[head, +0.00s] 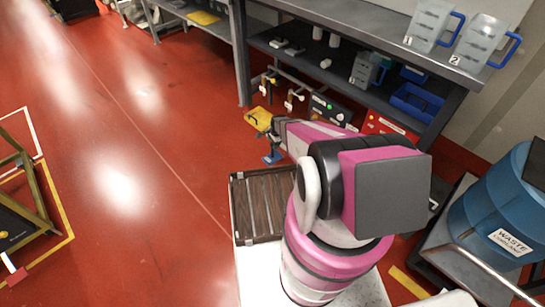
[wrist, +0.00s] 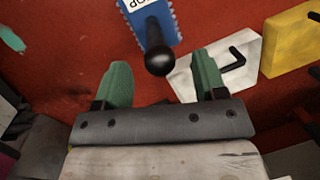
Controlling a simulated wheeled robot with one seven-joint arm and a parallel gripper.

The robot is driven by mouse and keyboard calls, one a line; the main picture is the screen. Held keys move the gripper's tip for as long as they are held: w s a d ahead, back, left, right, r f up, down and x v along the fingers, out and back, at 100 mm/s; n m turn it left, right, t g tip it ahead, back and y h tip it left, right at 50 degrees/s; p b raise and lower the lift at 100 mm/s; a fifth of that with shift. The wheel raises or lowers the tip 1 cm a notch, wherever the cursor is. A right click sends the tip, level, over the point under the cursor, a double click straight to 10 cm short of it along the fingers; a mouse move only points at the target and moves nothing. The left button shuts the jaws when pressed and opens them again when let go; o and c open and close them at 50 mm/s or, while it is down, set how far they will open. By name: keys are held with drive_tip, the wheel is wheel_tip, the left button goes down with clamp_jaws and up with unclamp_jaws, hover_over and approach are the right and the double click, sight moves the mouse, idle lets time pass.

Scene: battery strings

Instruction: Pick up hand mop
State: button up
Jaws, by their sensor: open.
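The hand mop (wrist: 133,18) is blue with a scalloped edge, a partly cut-off white label ending in "OP" and a black knobbed handle. In the wrist view it lies at the top middle, with the handle knob pointing toward my gripper (wrist: 161,80). My gripper is open, its two green fingers on either side of the knob's line. In the head view a small blue piece (head: 272,158), likely the mop, shows below my gripper (head: 276,126).
A white plate with a black handle (wrist: 213,75) lies right of the mop, close to the right finger. A yellow block (wrist: 291,42) is beyond it. A metal shelf bench (head: 330,80) with jugs stands behind. A blue waste drum (head: 485,205) is at right.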

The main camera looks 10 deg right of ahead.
wheel_tip(320, 180, down, 3)
drive_tip(key=shift+w+a+r, duration=0.1)
drive_tip(key=shift+w+a, duration=0.05)
clamp_jaws()
drive_tip(key=shift+r, duration=0.8)
wheel_tip(320, 180, up, 2)
drive_tip(key=shift+r, duration=0.25)
drive_tip(key=s+a+r, duration=0.7)
drive_tip(key=s+a, duration=0.1)
drive_tip(key=shift+a, duration=0.25)
